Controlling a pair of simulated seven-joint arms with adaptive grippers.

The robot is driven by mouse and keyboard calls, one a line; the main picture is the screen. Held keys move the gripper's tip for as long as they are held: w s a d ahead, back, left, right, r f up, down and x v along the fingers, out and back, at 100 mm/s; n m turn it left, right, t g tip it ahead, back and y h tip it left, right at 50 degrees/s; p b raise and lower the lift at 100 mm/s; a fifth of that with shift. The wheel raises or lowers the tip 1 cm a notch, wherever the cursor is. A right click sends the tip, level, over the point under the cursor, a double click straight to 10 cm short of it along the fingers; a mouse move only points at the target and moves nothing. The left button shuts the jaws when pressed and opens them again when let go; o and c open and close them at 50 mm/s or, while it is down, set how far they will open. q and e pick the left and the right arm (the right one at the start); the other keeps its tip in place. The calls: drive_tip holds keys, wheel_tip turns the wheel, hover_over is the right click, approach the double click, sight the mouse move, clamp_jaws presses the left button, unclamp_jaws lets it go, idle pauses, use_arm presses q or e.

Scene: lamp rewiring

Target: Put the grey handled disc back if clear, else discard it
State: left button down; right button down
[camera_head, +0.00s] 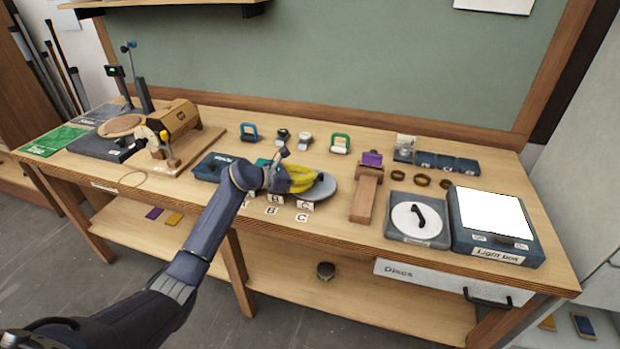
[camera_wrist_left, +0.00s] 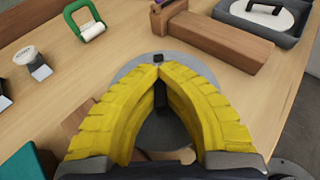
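The grey handled disc (camera_head: 325,191) is at the middle of the bench, under the yellow fingers of my left gripper (camera_head: 308,184). In the left wrist view its grey rim (camera_wrist_left: 134,72) shows around the fingers. My left gripper (camera_wrist_left: 158,70) is closed with its fingertips together on the disc's black handle, whose ends show between and beyond them. Whether the disc touches the bench is hard to tell. A lit light box (camera_head: 495,215) stands at the right end. Beside it, a dark tray (camera_head: 394,236) holds a white disc (camera_head: 405,216) with a black handle. My right gripper is not in view.
A wooden block (camera_head: 364,196) stands right of my left gripper. A drawer (camera_head: 440,284) labelled Discs is below the light box. Lettered cards (camera_head: 302,217) lie at the front edge. Handled tools (camera_head: 340,143) line the back. A wooden device (camera_head: 175,120) stands left.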

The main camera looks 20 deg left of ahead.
use_arm(q)
drive_tip(key=c, duration=2.2)
unclamp_jaws()
drive_tip(key=shift+f, duration=0.1)
drive_tip(key=c, duration=1.6)
unclamp_jaws()
drive_tip(key=shift+s+a, duration=0.1)
drive_tip(key=shift+a, duration=0.05)
drive_tip(key=v, duration=1.1)
drive_tip(key=shift+s+a+r, duration=0.2)
drive_tip(key=shift+s+r, duration=0.05)
drive_tip(key=shift+r, duration=0.05)
